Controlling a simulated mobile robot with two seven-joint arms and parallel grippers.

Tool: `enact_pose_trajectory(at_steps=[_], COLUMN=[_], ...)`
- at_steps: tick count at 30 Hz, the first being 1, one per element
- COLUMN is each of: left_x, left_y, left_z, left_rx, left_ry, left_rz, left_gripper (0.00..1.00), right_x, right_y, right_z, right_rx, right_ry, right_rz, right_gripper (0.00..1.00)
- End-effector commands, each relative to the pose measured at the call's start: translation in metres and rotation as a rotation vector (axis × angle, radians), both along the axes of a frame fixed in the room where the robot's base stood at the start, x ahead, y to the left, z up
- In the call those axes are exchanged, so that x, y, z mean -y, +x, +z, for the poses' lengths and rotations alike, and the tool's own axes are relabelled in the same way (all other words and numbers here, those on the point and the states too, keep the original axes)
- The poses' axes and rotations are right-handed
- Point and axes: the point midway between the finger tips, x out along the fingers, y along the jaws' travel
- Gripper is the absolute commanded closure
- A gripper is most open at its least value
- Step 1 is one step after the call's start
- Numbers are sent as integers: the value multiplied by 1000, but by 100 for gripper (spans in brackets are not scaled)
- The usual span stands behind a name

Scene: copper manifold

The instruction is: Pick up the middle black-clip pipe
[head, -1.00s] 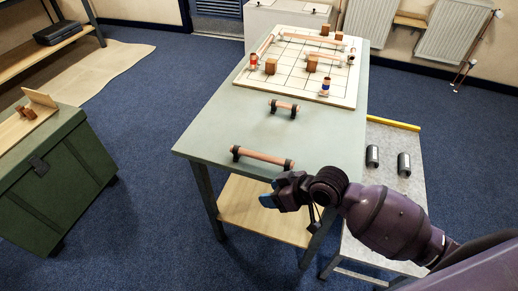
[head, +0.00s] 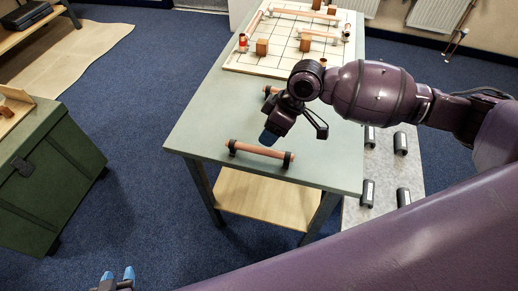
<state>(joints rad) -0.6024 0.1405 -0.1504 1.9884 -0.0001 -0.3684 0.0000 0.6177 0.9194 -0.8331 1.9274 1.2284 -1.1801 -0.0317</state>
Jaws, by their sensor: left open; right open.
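A long copper pipe with a black clip at each end (head: 260,151) lies near the front edge of the green-grey table (head: 215,120). A second, shorter black-clip pipe (head: 267,91) lies behind it, mostly hidden by my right gripper, with only its left end showing. My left gripper (head: 118,275) is open and empty at the bottom left, low over the floor and away from the table.
A white grid board (head: 240,64) at the table's back holds wooden blocks (head: 262,47) and several pipes (head: 318,34). A lower grey table (head: 385,168) at the right holds several black parts (head: 400,143). A green chest (head: 60,170) stands at the left.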

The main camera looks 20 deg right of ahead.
Motion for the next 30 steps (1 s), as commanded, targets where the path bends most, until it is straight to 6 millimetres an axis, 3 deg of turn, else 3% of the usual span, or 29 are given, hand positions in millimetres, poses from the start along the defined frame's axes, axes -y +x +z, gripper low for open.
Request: enact_pose_trajectory(at_steps=[3, 11, 21, 29, 30], left_x=[0, 1, 1, 1, 1], left_y=[-1, 5, 7, 7, 7], left_z=[-4, 2, -4, -4, -4], left_rx=[-5, 10, 8, 8, 8], left_ry=[0, 2, 2, 2, 2], left_rz=[-1, -5, -7, -7, -7], left_gripper=[57, 57, 57, 57, 57], right_x=[-8, -12, -25, -26, -26], right_y=[1, 1, 0, 0, 0], right_z=[-18, -33, -74, -76, -76], right_rx=[-4, -1, -2, 1, 1], right_ry=[1, 1, 0, 0, 0], right_rz=[0, -1, 0, -1, -1], right_gripper=[48, 48, 48, 48, 52])
